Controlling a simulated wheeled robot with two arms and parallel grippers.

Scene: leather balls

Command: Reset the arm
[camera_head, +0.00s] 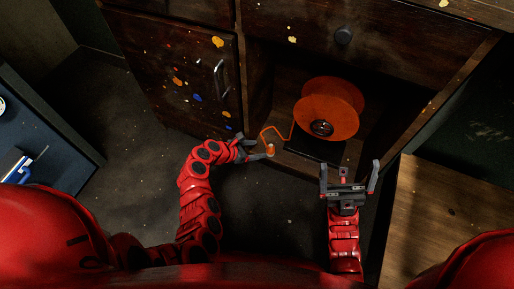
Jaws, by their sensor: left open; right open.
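My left gripper (253,149) is open at the lower front edge of the cabinet's open compartment. A small orange piece (271,149) sits at or between its fingertips; I cannot tell whether they touch. A thin orange strand (277,131) runs from there toward a large orange spool (329,108) inside the compartment. My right gripper (348,178) is open and empty, in front of the compartment's right side, with its fingers spread wide. Both of my red arms reach forward from the bottom of the view.
The dark wooden cabinet (190,62) is spotted with paint and has a closed door with a metal handle (220,80) on the left and a drawer with a round knob (343,35) above. A blue surface (45,128) with tools stands left. A wooden surface (435,215) lies right. Floor (120,175) between is clear.

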